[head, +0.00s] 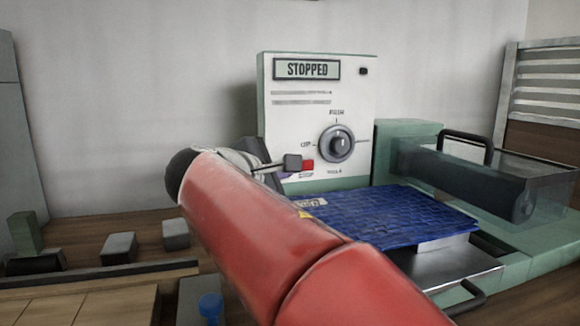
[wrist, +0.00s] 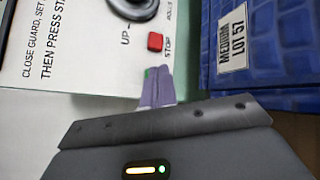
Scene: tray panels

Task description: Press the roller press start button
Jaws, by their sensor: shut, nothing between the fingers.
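The press's control panel (head: 350,80) stands upright, its display (head: 307,69) reading STOPPED. Its rotary knob (head: 338,143) has its pointer roughly upward; the surrounding labels are too small to read surely. A red button (head: 308,164) marked STOP also shows in the wrist view (wrist: 155,41). A sliver of green (wrist: 147,73), likely the start button, shows at my fingertips in the wrist view, mostly hidden by them. My gripper (wrist: 156,75) is shut and empty, its purple-grey fingers close to the panel just beside the red button. I cannot tell whether they touch the green part.
A blue textured panel (head: 395,214) labelled MEDIUM LOT 57 lies on a metal tray (head: 450,264) right of my gripper. Behind it, a clear guard (head: 545,170) with a black handle (head: 466,137) surrounds the dark roller (head: 465,180). Grey blocks (head: 119,248) stand at left.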

